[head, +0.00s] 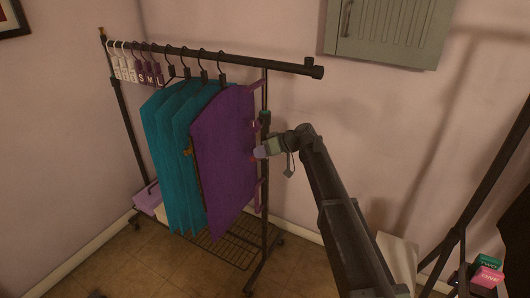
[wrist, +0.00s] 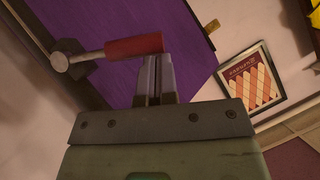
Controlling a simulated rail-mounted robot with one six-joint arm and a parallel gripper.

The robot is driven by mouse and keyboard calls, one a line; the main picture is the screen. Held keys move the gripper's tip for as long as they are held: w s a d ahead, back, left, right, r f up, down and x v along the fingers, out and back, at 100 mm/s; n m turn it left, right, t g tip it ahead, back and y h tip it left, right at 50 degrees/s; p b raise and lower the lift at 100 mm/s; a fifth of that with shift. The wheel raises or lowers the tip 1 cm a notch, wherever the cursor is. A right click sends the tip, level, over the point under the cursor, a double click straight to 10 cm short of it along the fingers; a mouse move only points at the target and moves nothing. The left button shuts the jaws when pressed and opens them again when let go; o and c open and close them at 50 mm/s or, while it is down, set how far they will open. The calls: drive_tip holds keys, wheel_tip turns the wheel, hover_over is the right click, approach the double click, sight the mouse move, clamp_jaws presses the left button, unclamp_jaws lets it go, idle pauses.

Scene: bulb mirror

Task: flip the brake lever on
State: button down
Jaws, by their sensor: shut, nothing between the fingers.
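The brake lever shows in the wrist view as a red handle (wrist: 134,46) on a short metal stem with a dark mount at its left. My gripper (wrist: 155,62) is shut and empty, its fingertips just below the right end of the red handle in that picture. I cannot tell whether they touch it. In the head view my gripper (head: 260,152) is beside the garment rack's right post (head: 265,200), at the right edge of the purple board-like garment (head: 222,150). The lever is mostly hidden or too small to make out there.
Teal garments (head: 165,150) hang left of the purple one under the rack's top bar (head: 225,59). A grey-green wall cabinet (head: 388,32) is at upper right. Green and pink boxes (head: 487,277) stand at lower right. A framed picture (wrist: 248,82) shows in the wrist view.

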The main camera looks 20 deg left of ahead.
idle(0.4)
drive_tip(key=shift+s+f, duration=0.2)
drive_tip(key=shift+s, duration=0.05)
drive_tip(key=shift+f+t, duration=0.15)
drive_tip(key=shift+t, duration=0.15)
drive_tip(key=shift+s+f+n+t+b, duration=0.4)
drive_tip(key=shift+s+f+n+b, duration=0.2)
drive_tip(key=shift+f+b, duration=0.2)
wheel_tip(320, 180, down, 8)
drive_tip(key=s+n+t+b, duration=0.1)
drive_tip(key=n+t+b, duration=0.3)
drive_tip(key=b, duration=0.4)
drive_tip(key=shift+a+f+t+h+b, duration=0.15)
drive_tip(key=shift+t+h+b, duration=0.25)
drive_tip(key=shift+t, duration=0.1)
